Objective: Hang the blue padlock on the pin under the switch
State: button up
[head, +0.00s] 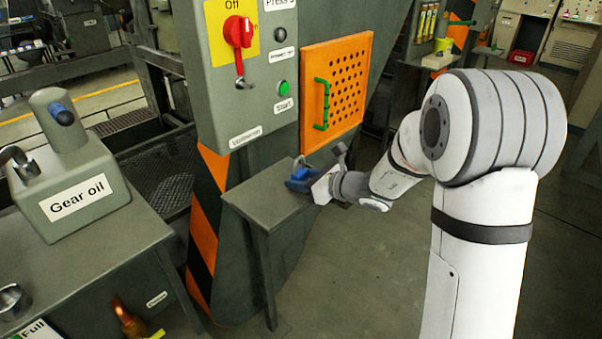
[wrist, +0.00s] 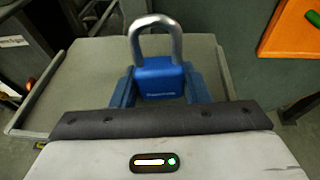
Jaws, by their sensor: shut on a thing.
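The blue padlock (wrist: 160,80) is between the two blue fingers of my gripper (wrist: 159,88) in the wrist view, its silver shackle pointing up and away. My gripper (head: 298,182) is shut on it. In the head view the gripper is over the small grey table (head: 262,208); whether the padlock touches the tabletop is not clear. The red rotary switch (head: 239,32) is on the grey control panel (head: 222,100), above and left of my gripper. A metal pin (head: 242,81) hangs under the switch, apart from the padlock.
An orange perforated door (head: 345,90) with a green handle (head: 322,104) is right of the panel, above my gripper. A gear oil can (head: 85,190) stands on a workbench (head: 105,262) at the left. The tabletop around my gripper is bare.

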jog(key=shift+c, duration=0.8)
jog(key=shift+s+d+r+p, duration=0.3)
jog(key=shift+r+p, duration=0.2)
jog(key=shift+r, duration=0.25)
jog(key=shift+s+d+r+p, duration=0.15)
jog(key=shift+d+r+p, duration=0.2)
jog(key=shift+r+p, duration=0.25)
jog(key=shift+s+d+r+p, duration=0.25)
jog(key=shift+d+r+p, duration=0.15)
jog(key=shift+r, duration=0.45)
jog(key=shift+s+d+r, duration=0.15)
jog(key=shift+s+r, duration=0.05)
jog(key=shift+r, duration=0.1)
